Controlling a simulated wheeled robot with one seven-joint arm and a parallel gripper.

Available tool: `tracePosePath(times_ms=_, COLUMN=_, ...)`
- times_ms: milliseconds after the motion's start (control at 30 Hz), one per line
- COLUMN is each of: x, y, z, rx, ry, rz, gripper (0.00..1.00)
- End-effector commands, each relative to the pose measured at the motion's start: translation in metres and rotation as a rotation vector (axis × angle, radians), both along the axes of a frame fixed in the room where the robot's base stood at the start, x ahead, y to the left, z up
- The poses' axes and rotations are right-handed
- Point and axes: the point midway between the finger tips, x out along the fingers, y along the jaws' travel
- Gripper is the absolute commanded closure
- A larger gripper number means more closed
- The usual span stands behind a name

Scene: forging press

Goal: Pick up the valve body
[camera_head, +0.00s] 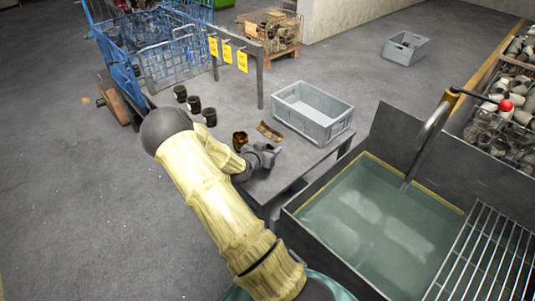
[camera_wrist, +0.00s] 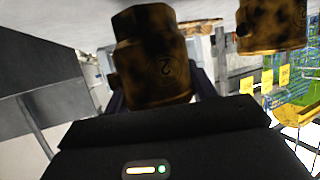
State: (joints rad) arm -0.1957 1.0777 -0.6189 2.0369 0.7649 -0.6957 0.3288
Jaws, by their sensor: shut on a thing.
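My gripper (camera_head: 268,153) is low over the grey table. In the wrist view it is shut on a dark, brass-brown valve body (camera_wrist: 155,65) marked with a "2". The fingers show only as dark edges beside and behind it. In the head view my gripper and wrist mostly hide this body. A second brass-brown body (camera_wrist: 270,25) stands apart from it in the wrist view. It shows in the head view just left of my gripper (camera_head: 240,140). I cannot tell whether the held body touches the table.
A curved brass piece (camera_head: 269,131) lies behind my gripper. A grey crate (camera_head: 312,112) is at the back right. A water tank (camera_head: 380,225) adjoins the table's right side. Yellow tags (camera_head: 227,52) hang behind.

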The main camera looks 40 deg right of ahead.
Motion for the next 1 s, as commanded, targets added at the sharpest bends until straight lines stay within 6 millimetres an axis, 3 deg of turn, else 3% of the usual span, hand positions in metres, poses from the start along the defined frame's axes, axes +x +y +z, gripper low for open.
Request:
tracePosePath(times_ms=200, x=0.001, y=0.000, z=0.042, rx=0.000, ry=-0.007, rz=0.000, gripper=0.79)
tracePosePath(times_ms=433, x=0.001, y=0.000, z=0.074, rx=0.000, ry=-0.005, rz=0.000, gripper=0.79)
tracePosePath(times_ms=1000, x=0.000, y=0.000, z=0.079, rx=0.000, ry=-0.002, rz=-0.001, gripper=0.79)
